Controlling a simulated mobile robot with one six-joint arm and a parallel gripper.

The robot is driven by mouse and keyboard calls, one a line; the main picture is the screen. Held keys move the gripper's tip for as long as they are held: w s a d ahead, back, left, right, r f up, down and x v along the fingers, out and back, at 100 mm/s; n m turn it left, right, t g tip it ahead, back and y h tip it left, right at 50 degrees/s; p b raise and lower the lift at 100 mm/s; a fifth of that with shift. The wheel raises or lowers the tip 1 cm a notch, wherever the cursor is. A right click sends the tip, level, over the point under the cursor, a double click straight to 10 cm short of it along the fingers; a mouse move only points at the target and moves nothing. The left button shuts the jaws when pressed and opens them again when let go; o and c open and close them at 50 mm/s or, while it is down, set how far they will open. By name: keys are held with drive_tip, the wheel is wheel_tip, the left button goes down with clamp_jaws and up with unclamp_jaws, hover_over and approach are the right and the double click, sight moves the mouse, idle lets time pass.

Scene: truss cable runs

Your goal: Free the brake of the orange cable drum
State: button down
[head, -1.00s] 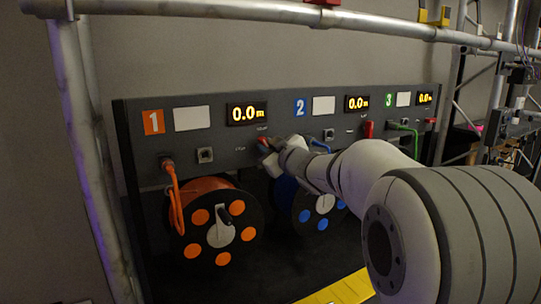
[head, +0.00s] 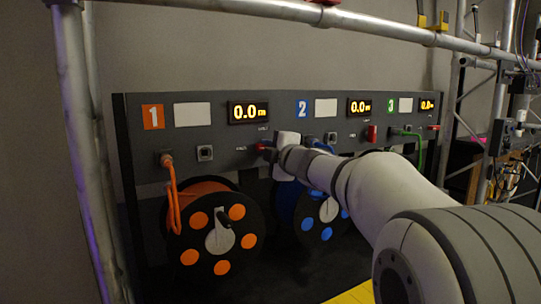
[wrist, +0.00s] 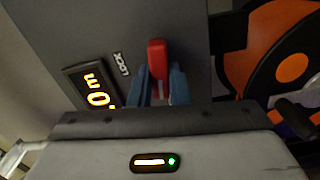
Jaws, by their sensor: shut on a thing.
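The orange cable drum (head: 196,246), with a black flange and orange discs, sits at the lower left under the number 1 panel section. Its red brake lever (head: 262,146) lies about level on the panel to the drum's upper right. My gripper (wrist: 161,84) is shut on this red lever, with the lever's red end (wrist: 157,55) showing between the two fingers in the wrist view. A LOCK label (wrist: 121,64) is beside the lever, and the lever lies across rather than toward it. In the head view my gripper hides part of the lever.
The blue drum (head: 318,215) is partly behind my arm. The number 2 red lever (head: 371,133) stands upright. An orange cable (head: 173,195) hangs from a socket at left. A truss post (head: 82,150) and top rail (head: 270,12) frame the panel.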

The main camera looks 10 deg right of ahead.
drive_tip(key=shift+n+b, duration=0.35)
drive_tip(key=shift+n, duration=0.35)
drive_tip(key=c, duration=1.4)
unclamp_jaws()
drive_tip(key=shift+o, duration=0.2)
drive_tip(key=v, duration=0.7)
drive_tip(key=shift+s+d, duration=0.15)
drive_tip(key=shift+s, duration=0.2)
